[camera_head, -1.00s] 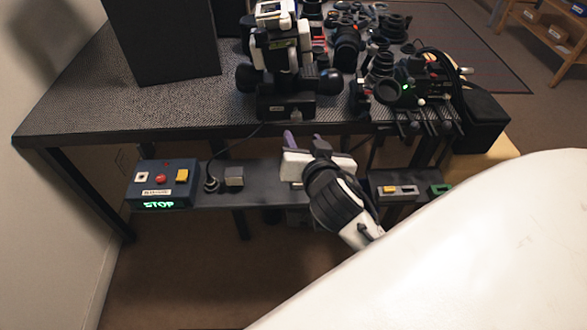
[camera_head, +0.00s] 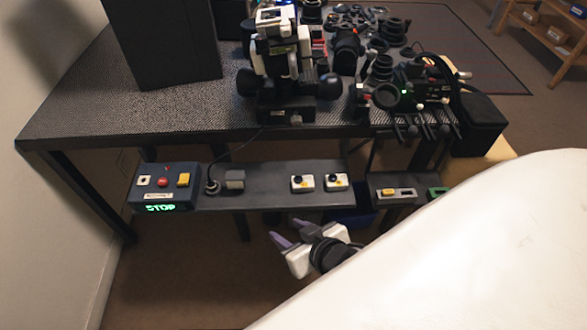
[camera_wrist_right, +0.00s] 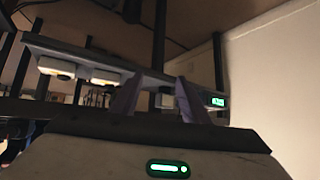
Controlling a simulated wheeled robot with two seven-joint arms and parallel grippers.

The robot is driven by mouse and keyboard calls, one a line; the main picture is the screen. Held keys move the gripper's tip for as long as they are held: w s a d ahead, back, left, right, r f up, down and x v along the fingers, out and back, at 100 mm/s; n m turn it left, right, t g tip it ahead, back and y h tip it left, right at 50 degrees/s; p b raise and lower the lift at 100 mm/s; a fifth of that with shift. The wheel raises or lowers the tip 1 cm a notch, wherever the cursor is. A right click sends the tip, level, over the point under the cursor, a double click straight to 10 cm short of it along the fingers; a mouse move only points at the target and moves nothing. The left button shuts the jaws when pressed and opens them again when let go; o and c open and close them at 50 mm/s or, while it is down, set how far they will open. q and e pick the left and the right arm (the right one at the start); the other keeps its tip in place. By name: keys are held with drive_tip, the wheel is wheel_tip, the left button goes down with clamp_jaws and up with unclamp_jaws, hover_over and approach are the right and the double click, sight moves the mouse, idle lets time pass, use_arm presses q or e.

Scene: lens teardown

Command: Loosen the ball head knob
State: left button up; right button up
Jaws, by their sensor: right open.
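My right gripper (camera_head: 288,233) hangs low in front of the shelf below the table, its two purple fingers apart and empty. Its fingers also show apart in the right wrist view (camera_wrist_right: 158,98), with the shelf beyond them. On the table stands a black and white device (camera_head: 285,70) with a round black knob on its left side (camera_head: 248,82) and another on its right side (camera_head: 329,86). I cannot tell whether either is the ball head knob. The gripper is well below this device and touches nothing. My left gripper is not in view.
The shelf (camera_head: 268,176) carries a control box (camera_head: 164,184) reading STOP and two white button boxes (camera_head: 302,184). A smaller panel (camera_head: 394,192) with a yellow slider is to the right. Several lens parts crowd the table's right side; its left front surface (camera_head: 90,115) is bare.

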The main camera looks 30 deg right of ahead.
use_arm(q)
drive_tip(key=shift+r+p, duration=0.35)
use_arm(e)
drive_tip(key=s+a+f+n+g+y, duration=0.1)
drive_tip(key=s+a+f+n, duration=0.1)
drive_tip(key=s, duration=0.5)
wheel_tip(320, 180, down, 3)
drive_tip(key=shift+a+r+y, duration=0.2)
drive_tip(key=shift+a+y, duration=0.2)
drive_tip(key=shift+a, duration=0.35)
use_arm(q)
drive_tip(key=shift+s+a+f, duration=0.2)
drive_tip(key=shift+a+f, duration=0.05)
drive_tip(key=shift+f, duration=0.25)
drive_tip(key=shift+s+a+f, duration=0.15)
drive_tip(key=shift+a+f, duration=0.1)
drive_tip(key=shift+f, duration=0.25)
use_arm(e)
drive_tip(key=shift+s+a+f+n, duration=0.15)
drive_tip(key=shift+s+a+f, duration=0.1)
drive_tip(key=shift+s, duration=0.15)
drive_tip(key=shift+s+a+f+n, duration=0.15)
drive_tip(key=shift+s+f, duration=0.05)
drive_tip(key=shift+s, duration=0.2)
